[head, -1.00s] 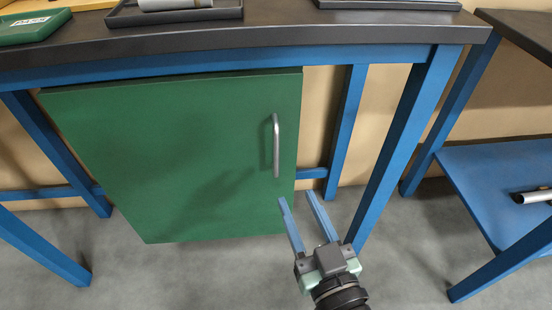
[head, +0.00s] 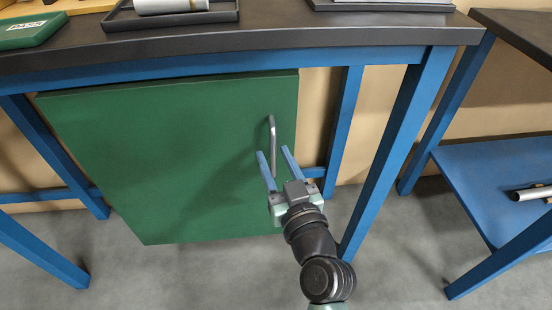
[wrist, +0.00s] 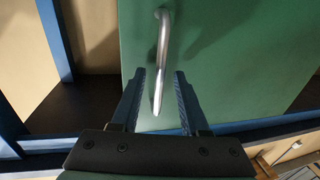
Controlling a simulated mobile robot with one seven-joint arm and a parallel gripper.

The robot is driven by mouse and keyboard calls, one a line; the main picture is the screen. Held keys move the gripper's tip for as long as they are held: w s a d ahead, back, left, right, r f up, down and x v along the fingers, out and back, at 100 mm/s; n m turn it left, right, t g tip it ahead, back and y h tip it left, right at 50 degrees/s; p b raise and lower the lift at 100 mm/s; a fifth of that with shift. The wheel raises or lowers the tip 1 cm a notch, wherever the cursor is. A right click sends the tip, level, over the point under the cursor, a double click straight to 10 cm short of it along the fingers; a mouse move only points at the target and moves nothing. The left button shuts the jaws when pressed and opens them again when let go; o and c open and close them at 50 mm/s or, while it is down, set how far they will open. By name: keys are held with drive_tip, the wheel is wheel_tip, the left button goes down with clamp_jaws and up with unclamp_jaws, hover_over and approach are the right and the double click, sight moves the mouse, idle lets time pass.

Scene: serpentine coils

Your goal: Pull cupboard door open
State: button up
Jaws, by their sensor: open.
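The green cupboard door (head: 170,150) hangs under the workbench and looks shut. Its silver bar handle (head: 272,140) stands upright near the door's right edge. My gripper (head: 272,156) is open in front of the door, with its blue fingertips at the lower part of the handle. In the wrist view, the handle (wrist: 162,50) reaches down between the two open fingers (wrist: 160,88), apart from both as far as I can see. The green door (wrist: 225,60) fills the background there. Whether the fingers are at the handle's full depth is hard to tell.
The blue bench leg (head: 395,150) stands just right of my arm. The dark bench top (head: 270,38) overhangs the door and carries trays and a green case (head: 32,30). A second bench with a blue shelf (head: 490,175) is at right. Grey floor (head: 200,275) in front is clear.

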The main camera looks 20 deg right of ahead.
drive_tip(key=shift+c, duration=0.3)
clamp_jaws()
idle(1.1)
